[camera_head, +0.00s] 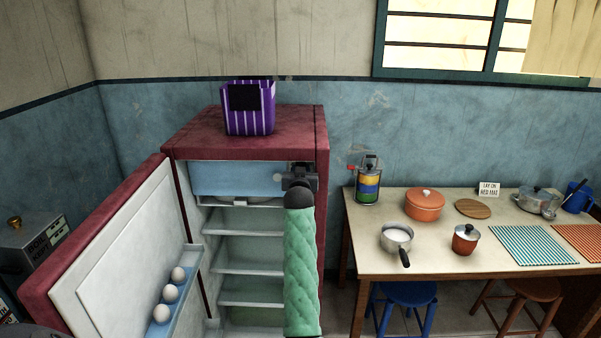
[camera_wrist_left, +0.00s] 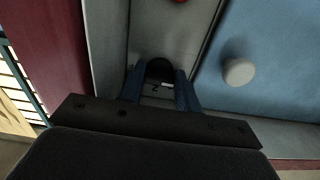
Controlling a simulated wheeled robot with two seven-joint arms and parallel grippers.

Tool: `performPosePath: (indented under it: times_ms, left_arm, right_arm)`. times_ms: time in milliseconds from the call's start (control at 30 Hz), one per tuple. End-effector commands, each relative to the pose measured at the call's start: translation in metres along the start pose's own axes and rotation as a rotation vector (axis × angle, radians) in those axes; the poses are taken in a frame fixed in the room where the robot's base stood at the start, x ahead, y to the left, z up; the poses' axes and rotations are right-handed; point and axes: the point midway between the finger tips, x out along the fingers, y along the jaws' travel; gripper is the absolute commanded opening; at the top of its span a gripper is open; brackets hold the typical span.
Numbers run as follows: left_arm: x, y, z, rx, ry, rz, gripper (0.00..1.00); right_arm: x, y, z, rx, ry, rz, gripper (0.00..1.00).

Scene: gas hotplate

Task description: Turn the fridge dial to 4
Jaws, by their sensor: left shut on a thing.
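The open fridge (camera_head: 322,150) stands at centre left in the head view, with its maroon door swung out to the left. My left gripper (camera_head: 297,172) is at the upper right of the fridge opening, its arm in a green quilted sleeve. In the left wrist view, the two blue fingers of my left gripper (camera_wrist_left: 161,88) are shut on a dark round dial (camera_wrist_left: 160,69) on the pale inner wall. Small marks show by the dial, but its setting is not clear. In the head view the gripper hides the dial. My right gripper is not in view.
The blue freezer flap (camera_head: 232,179) with a white knob (camera_wrist_left: 239,72) is close beside the left gripper. Eggs (camera_head: 171,293) sit on the door shelf (camera_head: 190,262). A purple striped container (camera_head: 264,120) stands on the fridge. A table (camera_head: 440,262) with pots is to the right.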

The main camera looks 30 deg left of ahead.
Motion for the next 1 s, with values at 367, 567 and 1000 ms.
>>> performPosePath:
  times_ms: [367, 567, 1000]
  left_arm:
    - [-0.0003, 0.0009, 0.0040, -0.040, -0.006, 0.001, 0.10]
    - [-0.0003, 0.0009, 0.0040, -0.039, -0.006, 0.001, 0.10]
    - [-0.0021, 0.0006, 0.0019, -0.038, -0.002, 0.000, 0.42]
  right_arm:
    - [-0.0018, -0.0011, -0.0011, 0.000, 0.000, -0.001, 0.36]
    - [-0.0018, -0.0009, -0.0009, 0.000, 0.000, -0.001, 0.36]
    - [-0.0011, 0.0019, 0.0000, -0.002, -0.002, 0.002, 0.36]
